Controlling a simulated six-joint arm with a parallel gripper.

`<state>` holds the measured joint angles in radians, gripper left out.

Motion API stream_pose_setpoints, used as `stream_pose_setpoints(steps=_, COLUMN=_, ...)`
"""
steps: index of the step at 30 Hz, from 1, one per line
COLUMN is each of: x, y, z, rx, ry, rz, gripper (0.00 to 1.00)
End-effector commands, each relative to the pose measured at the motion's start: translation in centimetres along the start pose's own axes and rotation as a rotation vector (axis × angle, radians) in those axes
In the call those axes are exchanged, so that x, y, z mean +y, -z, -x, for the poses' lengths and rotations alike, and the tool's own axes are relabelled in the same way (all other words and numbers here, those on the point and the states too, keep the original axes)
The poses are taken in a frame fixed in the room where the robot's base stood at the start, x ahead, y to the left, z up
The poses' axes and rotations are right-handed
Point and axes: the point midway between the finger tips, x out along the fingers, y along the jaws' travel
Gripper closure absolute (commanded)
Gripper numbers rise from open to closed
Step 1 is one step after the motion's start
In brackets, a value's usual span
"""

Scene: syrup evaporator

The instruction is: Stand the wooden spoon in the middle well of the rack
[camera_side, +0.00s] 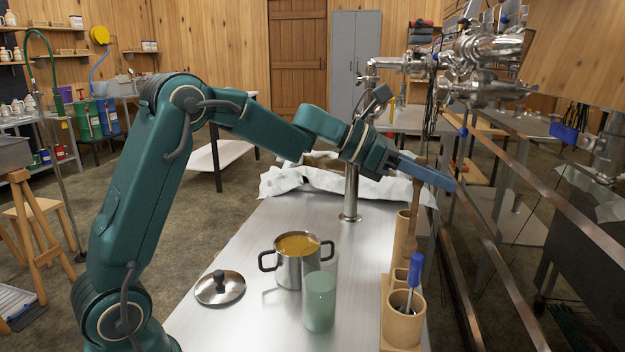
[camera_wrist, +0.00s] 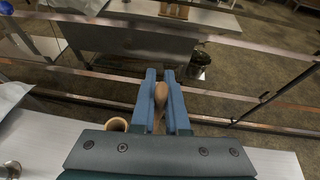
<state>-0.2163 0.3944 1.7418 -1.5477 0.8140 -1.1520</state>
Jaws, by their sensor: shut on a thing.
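My gripper (camera_side: 432,174) is shut on the wooden spoon (camera_side: 412,215), which hangs nearly upright above the table's right edge. In the wrist view the spoon (camera_wrist: 160,96) shows end-on between the two blue fingers (camera_wrist: 161,100). The tan rack (camera_side: 389,330) stands at the table's right edge, below the gripper. Its near well holds a blue-handled tool (camera_side: 416,270). The middle well (camera_side: 399,277) is partly hidden behind it. A tan round rim (camera_wrist: 116,124) shows left of the fingers in the wrist view.
A steel pot (camera_side: 290,268) of amber liquid, a lid (camera_side: 220,287) and a green translucent glass (camera_side: 319,300) stand left of the rack. A metal post (camera_side: 351,195) rises behind, near crumpled white cloth (camera_side: 300,181). Metal rails (camera_side: 530,190) run along the right.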

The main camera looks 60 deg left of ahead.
Motion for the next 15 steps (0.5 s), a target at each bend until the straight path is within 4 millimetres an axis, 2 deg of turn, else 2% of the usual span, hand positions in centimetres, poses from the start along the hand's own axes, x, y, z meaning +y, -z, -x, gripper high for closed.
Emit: stream_pose_setpoints(steps=15, x=0.0, y=3.3, z=-1.4, rx=0.002, ry=0.001, rz=0.005, gripper=1.00)
